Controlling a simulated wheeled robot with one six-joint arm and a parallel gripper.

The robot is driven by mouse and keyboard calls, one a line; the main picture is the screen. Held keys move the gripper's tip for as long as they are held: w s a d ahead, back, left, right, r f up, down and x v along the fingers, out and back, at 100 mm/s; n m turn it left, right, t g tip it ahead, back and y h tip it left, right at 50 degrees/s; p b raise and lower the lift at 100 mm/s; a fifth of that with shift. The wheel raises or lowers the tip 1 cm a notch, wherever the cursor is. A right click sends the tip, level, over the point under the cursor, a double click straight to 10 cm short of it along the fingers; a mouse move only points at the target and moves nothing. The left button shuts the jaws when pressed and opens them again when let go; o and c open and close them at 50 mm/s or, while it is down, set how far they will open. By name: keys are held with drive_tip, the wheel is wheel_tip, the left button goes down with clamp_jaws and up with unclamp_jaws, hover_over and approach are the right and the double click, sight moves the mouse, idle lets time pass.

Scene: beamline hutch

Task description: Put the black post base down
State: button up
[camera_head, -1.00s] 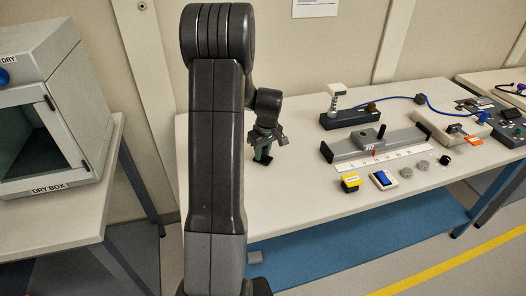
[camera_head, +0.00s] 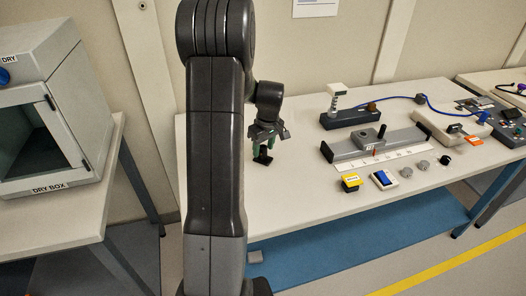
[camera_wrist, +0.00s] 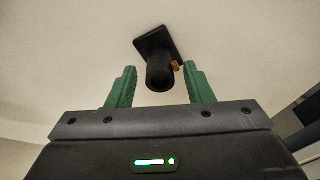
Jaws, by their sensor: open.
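The black post base (camera_head: 264,159) stands upright on the white table (camera_head: 310,205), toward its left end. In the wrist view the post base (camera_wrist: 160,68) shows a square foot, a round hollow post and a small brass-coloured screw on its side. My gripper (camera_head: 263,147) is just above and around the post top in the head view. In the wrist view its green fingers (camera_wrist: 160,88) are spread wide, with a gap on both sides of the post. The gripper is open and holds nothing.
Right of the post base lie a grey rail (camera_head: 375,143) with a scale strip, a yellow box (camera_head: 351,183) and a blue-faced device (camera_head: 384,179). A dark block with a post (camera_head: 350,117) stands behind. A dry box (camera_head: 40,110) is at left.

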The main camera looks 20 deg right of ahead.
sight(266, 161)
wheel_tip(266, 161, up, 10)
drive_tip(key=s, duration=0.1)
drive_tip(key=shift+s+d+f, duration=0.2)
drive_tip(key=shift+d, duration=0.05)
